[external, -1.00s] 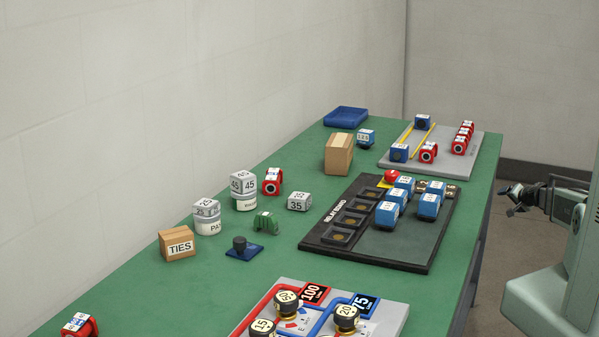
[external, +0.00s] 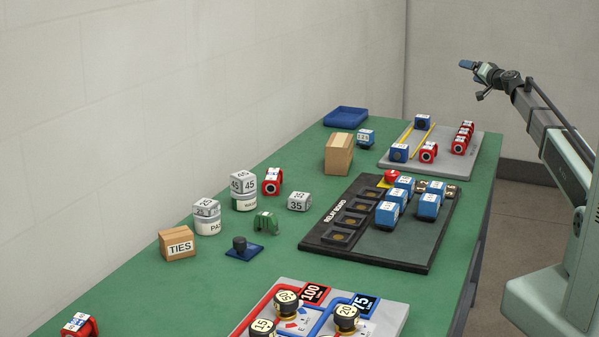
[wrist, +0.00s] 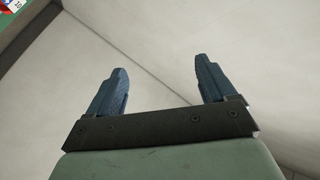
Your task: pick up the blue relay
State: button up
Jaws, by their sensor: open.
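Several light blue relay blocks (external: 387,215) with white labelled tops stand on the dark relay board (external: 378,257), right of its row of square sockets. I cannot tell which one is meant. My gripper (external: 472,70) is raised in the air beyond the table's right side, well away from the blocks. In the wrist view my gripper's two blue fingers (wrist: 160,75) are apart with nothing between them.
A red knob (external: 391,176) rises from the board's back edge. A grey board (external: 470,148) behind carries red and dark blue parts. A brown box (external: 338,155) and a blue tray (external: 346,117) stand at the back left. Labelled blocks and a piping panel (external: 390,322) are nearer.

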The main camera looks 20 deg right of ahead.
jog(key=s+a+n+g+y, duration=0.1)
jog(key=a+n+g+y, duration=0.15)
jog(key=a, duration=0.95)
jog(key=s+a+n+g+y, duration=0.2)
jog(key=a+n+y, duration=0.15)
jog(key=a, duration=0.85)
jog(key=s+a+f+n+g+y, duration=0.15)
jog(key=s+a, duration=0.25)
jog(key=a, duration=0.4)
jog(key=s+a+f+n+g+h, duration=0.1)
jog(key=s+a+f+n+g, duration=0.25)
jog(key=a, duration=0.55)
jog(key=n+g+h, duration=0.5)
jog(key=g+h, duration=0.2)
jog(key=g, duration=0.1)
send_near(388, 206)
notch_tip(388, 206, down, 6)
jog(key=shift+s+r, duration=0.1)
jog(key=shift+s, duration=0.05)
jog(key=shift+w+f, duration=0.15)
jog(key=shift+f, duration=1.4)
jog(key=shift+w+f, duration=0.15)
jog(key=shift+f, duration=1.4)
